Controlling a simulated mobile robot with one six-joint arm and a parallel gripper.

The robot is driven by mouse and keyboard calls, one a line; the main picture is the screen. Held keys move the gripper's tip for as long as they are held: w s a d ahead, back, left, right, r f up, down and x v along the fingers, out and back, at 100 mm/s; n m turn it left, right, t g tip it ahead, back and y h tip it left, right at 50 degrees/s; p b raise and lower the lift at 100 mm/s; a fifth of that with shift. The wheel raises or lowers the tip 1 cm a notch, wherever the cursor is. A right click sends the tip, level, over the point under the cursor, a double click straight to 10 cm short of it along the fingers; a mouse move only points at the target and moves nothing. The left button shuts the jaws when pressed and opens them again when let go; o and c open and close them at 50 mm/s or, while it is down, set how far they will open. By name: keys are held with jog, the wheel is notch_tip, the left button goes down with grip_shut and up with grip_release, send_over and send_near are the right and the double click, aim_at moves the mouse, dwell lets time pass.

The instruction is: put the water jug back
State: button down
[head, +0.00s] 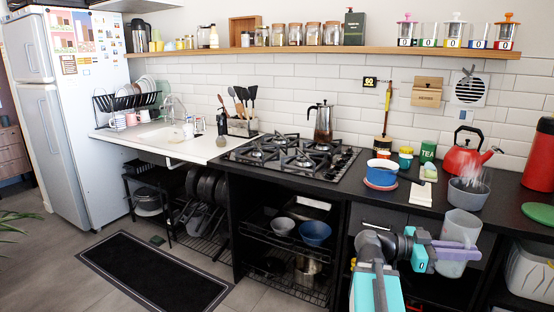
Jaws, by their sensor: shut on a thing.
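The water jug (460,230) is a pale, translucent vessel at the lower right of the head view. It is roughly upright with a slight lean, in front of the counter's front edge. My gripper (457,246), with purple fingers, reaches it from the left and is shut on it. Part of the jug's side is hidden behind the fingers. I cannot tell which part of the jug they grip or whether it holds water.
A red kettle (463,158), a blue pot (381,172) and a red canister (540,155) stand nearby. The gas hob (290,158) is further left.

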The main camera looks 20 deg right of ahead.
jog(key=w+a+r+n+t+h+p, duration=0.1)
jog(key=w+a+r+n+t+p, duration=0.3)
jog(key=w+a, duration=0.7)
jog(key=w+a+n+t+h+p, duration=0.2)
jog(key=w+a+t+p, duration=0.4)
jog(key=w+a, duration=0.4)
jog(key=w+a+n+t+y+p, duration=0.2)
jog(key=w+a+n+t+p, duration=0.2)
jog(key=a, duration=1)
jog(key=w+a+n+t+y+p, duration=0.2)
jog(key=w+a+n+t+p, duration=0.2)
jog(key=a, duration=1)
jog(key=shift+w+a+f+t+p, duration=0.15)
jog(key=shift+w+f+t+p, duration=0.05)
jog(key=shift+w+t+p, duration=1.05)
jog(key=shift+a, duration=0.1)
